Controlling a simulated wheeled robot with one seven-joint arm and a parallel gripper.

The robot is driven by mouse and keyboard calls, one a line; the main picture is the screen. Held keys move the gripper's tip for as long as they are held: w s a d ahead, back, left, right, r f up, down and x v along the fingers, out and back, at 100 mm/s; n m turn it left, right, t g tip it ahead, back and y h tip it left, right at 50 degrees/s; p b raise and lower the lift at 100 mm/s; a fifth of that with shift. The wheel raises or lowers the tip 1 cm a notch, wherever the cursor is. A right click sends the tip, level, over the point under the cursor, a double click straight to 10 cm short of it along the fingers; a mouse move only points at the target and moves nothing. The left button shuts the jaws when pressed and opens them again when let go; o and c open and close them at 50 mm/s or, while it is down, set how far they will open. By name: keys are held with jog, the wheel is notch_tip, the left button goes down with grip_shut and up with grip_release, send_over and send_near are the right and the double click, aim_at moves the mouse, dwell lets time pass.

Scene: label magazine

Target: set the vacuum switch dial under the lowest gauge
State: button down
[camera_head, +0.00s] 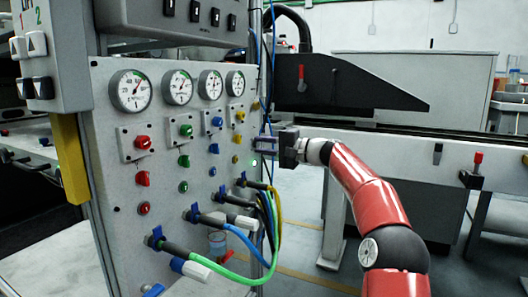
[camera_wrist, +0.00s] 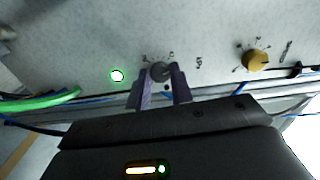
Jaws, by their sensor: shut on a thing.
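A row of several round white gauges, among them the leftmost (camera_head: 131,90) and the rightmost (camera_head: 235,84), runs along the top of the grey panel in the head view; their readings are too small to compare surely. My gripper (camera_head: 262,144) is at the panel's right edge. In the wrist view my gripper (camera_wrist: 161,80) has its two purple fingers on either side of a small grey dial (camera_wrist: 160,71), shut on it. Small marks surround this dial. In the head view the gripper hides the dial.
Red (camera_head: 142,142), green (camera_head: 186,130) and blue (camera_head: 217,121) knobs sit under the gauges. Hoses (camera_head: 265,240) loop from the panel below my gripper.

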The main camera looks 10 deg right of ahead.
jog(key=shift+f+n, duration=0.1)
jog(key=shift+n, duration=0.5)
jog(key=shift+b, duration=0.3)
jog(key=c, duration=1.2)
grip_release()
jog(key=shift+c, duration=0.2)
jog(key=v, duration=0.8)
jog(key=shift+b, duration=0.3)
